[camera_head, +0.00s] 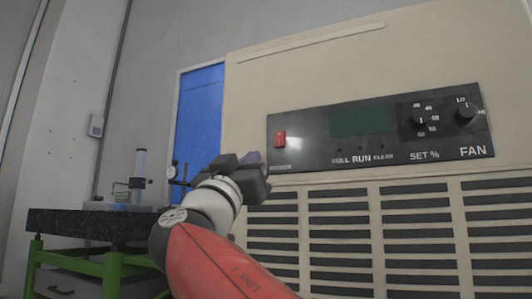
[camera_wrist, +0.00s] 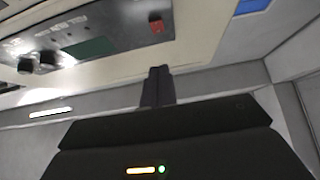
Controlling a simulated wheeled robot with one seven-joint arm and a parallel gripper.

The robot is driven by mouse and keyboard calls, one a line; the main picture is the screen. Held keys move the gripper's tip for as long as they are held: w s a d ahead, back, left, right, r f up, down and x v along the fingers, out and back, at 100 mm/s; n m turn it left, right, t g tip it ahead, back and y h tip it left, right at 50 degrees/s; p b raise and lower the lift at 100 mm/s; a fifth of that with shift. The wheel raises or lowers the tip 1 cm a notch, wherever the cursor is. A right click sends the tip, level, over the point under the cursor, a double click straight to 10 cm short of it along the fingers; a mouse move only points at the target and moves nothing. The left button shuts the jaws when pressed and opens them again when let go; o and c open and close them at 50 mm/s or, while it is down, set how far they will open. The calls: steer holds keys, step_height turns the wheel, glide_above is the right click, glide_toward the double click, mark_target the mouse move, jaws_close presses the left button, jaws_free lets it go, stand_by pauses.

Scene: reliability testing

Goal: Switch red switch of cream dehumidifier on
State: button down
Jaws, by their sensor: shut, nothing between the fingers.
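The cream dehumidifier (camera_head: 420,50) fills the right of the head view, with a dark control panel (camera_head: 300,154) on its front. The red switch (camera_head: 280,138) sits at the panel's left end. In the wrist view the red switch (camera_wrist: 156,24) is near the top, beyond my fingertips and apart from them. My gripper (camera_head: 254,160) is just below and left of the switch in the head view. In the wrist view my gripper (camera_wrist: 158,70) has its fingers together with nothing between them. The switch's on or off position cannot be told.
The panel also bears a green display (camera_head: 359,120), a SET dial (camera_head: 420,120) and a FAN dial (camera_head: 465,112). Vent slots run below the panel. A dark-topped bench (camera_head: 85,224) with a green frame and instruments stands at the left. A blue panel (camera_head: 198,120) is behind my arm.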

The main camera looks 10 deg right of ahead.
steer(key=p+x, duration=0.1)
steer(key=x, duration=0.3)
steer(key=f+p+x, duration=0.1)
steer(key=p+x, duration=0.1)
steer(key=x, duration=0.2)
steer(key=w+d+f+p+x, duration=0.1)
steer(key=p+x, duration=0.1)
steer(key=x, duration=0.2)
steer(key=shift+w+r, duration=0.1)
steer(key=shift+w, duration=0.05)
steer(key=shift+w+d, duration=0.2)
steer(key=shift+w, duration=0.05)
steer(key=shift+w+d+f+b, duration=0.25)
steer(key=shift+w+f+b, duration=0.15)
steer(key=shift+f+b, duration=0.3)
steer(key=shift+r+p, duration=0.3)
steer(key=shift+r, duration=0.1)
steer(key=shift+s+a+f+b, duration=0.15)
steer(key=shift+s+b, duration=0.15)
steer(key=shift+b, duration=0.05)
steer(key=b, duration=0.8)
glide_toward(279, 146)
steer(key=v, duration=0.6)
